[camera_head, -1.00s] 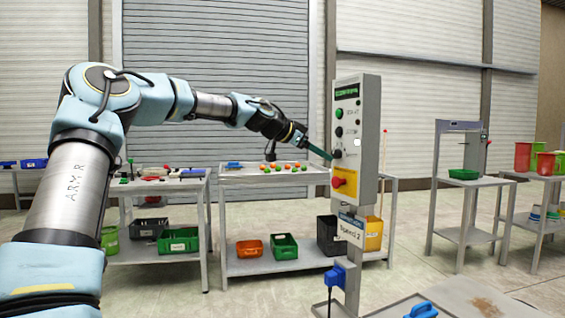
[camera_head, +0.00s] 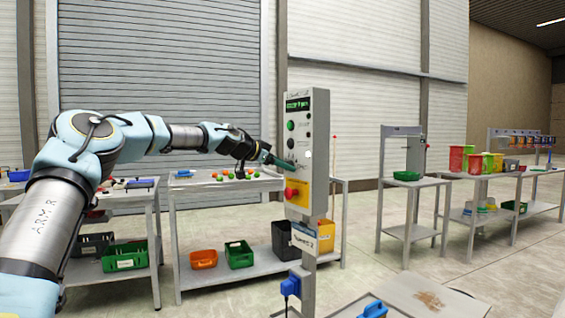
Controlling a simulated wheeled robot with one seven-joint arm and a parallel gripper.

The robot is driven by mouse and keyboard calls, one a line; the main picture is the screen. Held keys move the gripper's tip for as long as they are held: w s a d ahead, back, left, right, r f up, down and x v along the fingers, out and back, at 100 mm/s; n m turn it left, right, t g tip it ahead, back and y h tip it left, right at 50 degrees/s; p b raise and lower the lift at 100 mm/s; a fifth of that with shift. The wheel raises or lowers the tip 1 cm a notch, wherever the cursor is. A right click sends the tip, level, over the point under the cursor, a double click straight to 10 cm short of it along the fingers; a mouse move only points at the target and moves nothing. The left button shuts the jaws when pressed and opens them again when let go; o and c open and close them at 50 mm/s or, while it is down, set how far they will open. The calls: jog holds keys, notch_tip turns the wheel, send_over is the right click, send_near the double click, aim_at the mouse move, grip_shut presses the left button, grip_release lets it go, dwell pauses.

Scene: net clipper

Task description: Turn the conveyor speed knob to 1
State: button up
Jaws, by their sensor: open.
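The control panel (camera_head: 311,130) stands upright on a post, with a green display (camera_head: 297,104) at the top. Its face has a green button (camera_head: 291,125), small dark controls (camera_head: 290,142) and a red knob-like button (camera_head: 291,193) on a yellow plate. My gripper (camera_head: 291,164) is at the panel face, just above the yellow plate. Its teal fingertips cover the area of a dark knob, so I cannot tell whether they touch it or sit around it. The gripper is open. A sign (camera_head: 304,239) on the post appears to read "Speed 2".
Behind the panel, a grey table (camera_head: 228,186) holds small orange and green balls, with an orange bin (camera_head: 203,259) and a green bin (camera_head: 239,254) on its lower shelf. A blue-handled object (camera_head: 373,309) lies at the bottom.

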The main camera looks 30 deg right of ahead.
jog(key=shift+d, duration=0.1)
grip_shut()
dwell(0.6)
